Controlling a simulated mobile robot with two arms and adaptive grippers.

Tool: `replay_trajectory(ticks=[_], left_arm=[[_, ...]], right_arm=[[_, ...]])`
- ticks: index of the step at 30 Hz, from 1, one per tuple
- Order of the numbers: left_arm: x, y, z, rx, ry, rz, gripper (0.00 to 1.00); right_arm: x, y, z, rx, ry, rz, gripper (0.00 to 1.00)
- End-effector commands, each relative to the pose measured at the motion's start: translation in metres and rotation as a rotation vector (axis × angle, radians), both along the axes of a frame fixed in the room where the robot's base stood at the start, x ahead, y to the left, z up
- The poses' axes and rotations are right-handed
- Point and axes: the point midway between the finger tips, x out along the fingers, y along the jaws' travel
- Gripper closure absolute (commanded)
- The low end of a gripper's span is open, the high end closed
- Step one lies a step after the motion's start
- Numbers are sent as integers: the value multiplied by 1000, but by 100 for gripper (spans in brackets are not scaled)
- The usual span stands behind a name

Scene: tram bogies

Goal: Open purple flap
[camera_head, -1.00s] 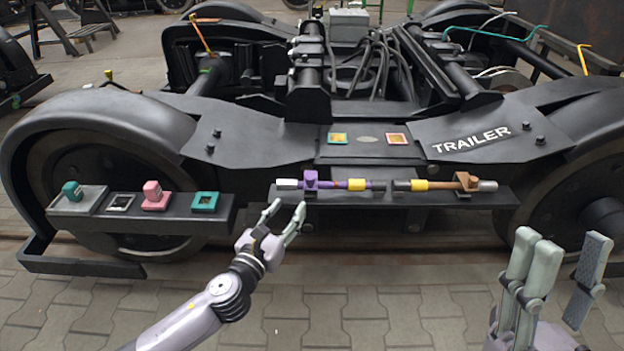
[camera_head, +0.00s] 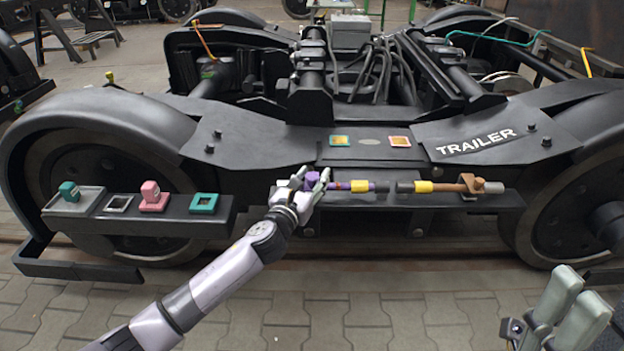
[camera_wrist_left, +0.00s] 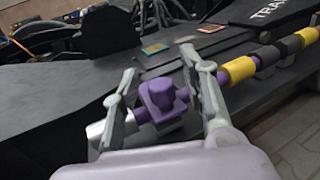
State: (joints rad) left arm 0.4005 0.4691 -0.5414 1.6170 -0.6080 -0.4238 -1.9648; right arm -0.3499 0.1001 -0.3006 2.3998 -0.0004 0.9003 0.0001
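A purple flap (camera_head: 313,178), a blocky piece, sits on a purple rod with a silver end on the front ledge of the bogie. In the left wrist view the purple flap (camera_wrist_left: 160,92) stands between my left fingers. My left gripper (camera_head: 314,172) is open around it, one finger on each side; it also shows in the left wrist view (camera_wrist_left: 164,70). I cannot tell whether the fingers touch it. My right gripper (camera_head: 572,305) is partly cut off at the lower right, away from the flap, with only some fingers showing.
A brown flap (camera_head: 471,183) on a similar rod with yellow bands (camera_head: 423,187) lies to the right. A ledge at left carries a green piece (camera_head: 69,190), a pink piece (camera_head: 151,194) and a teal frame (camera_head: 204,203). Paved floor in front is clear.

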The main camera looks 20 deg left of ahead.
Motion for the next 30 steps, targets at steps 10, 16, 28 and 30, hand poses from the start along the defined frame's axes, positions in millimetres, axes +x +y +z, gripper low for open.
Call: replay_trajectory(ticks=[10, 16, 28, 30], left_arm=[[0, 0, 0, 0, 0, 0, 74], [0, 0, 0, 0, 0, 0, 87], [0, 0, 0, 1, 0, 0, 100], [0, 0, 0, 1, 0, 0, 100]], right_arm=[[0, 0, 0, 0, 0, 0, 60], [0, 0, 0, 0, 1, 0, 60], [0, 0, 0, 0, 0, 0, 60], [0, 0, 0, 0, 0, 0, 60]])
